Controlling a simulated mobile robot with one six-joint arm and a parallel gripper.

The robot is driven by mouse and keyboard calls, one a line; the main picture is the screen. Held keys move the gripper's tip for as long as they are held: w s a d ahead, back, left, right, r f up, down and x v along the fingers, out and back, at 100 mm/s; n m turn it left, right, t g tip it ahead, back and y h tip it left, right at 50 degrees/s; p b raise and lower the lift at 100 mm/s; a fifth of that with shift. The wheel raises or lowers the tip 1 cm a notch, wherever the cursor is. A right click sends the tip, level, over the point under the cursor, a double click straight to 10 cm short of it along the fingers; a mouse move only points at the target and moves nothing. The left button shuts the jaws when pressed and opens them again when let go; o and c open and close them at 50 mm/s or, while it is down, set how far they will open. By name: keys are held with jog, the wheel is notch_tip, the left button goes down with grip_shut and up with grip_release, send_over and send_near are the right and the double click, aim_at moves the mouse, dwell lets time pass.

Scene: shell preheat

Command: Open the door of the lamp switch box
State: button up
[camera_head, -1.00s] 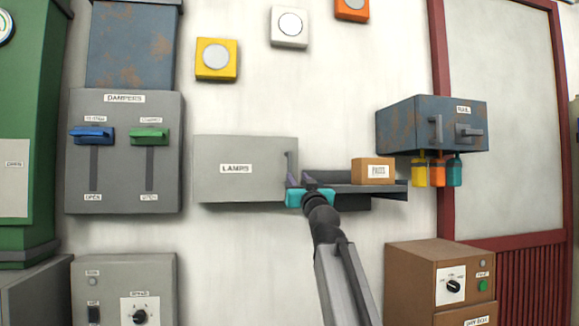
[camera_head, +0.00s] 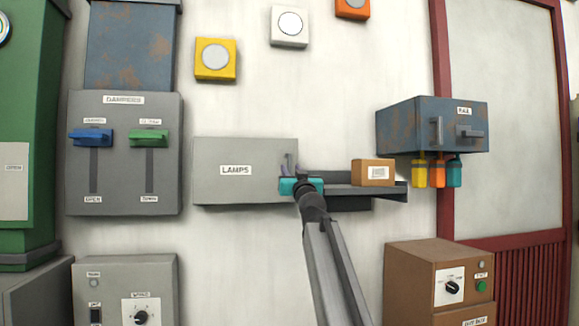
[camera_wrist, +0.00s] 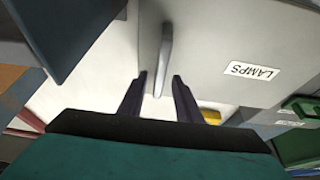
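The grey lamp switch box (camera_head: 220,186), labelled LAMPS, is fixed to the wall in the head view, and its door looks shut. The door also fills the upper right of the wrist view (camera_wrist: 215,50). Its upright bar handle (camera_wrist: 166,45) is near the door's edge. My gripper (camera_wrist: 159,80) is open, with its two dark fingers apart and pointing at the handle. The handle's lower end shows between the fingertips in the picture; I cannot tell whether they touch it. In the head view my teal gripper body is in front of the box's lower right corner.
A dark shelf (camera_head: 340,191) with a cardboard box (camera_head: 373,172) adjoins the box on the right, close to my gripper. A blue rusty cabinet (camera_head: 400,125) hangs farther right. The dampers panel (camera_head: 124,180) is at left. Bare wall lies above and below the lamp box.

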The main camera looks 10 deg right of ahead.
aim_at(290, 167)
jog(key=shift+p+x, duration=0.4)
jog(key=shift+x, duration=1.3)
grip_shut()
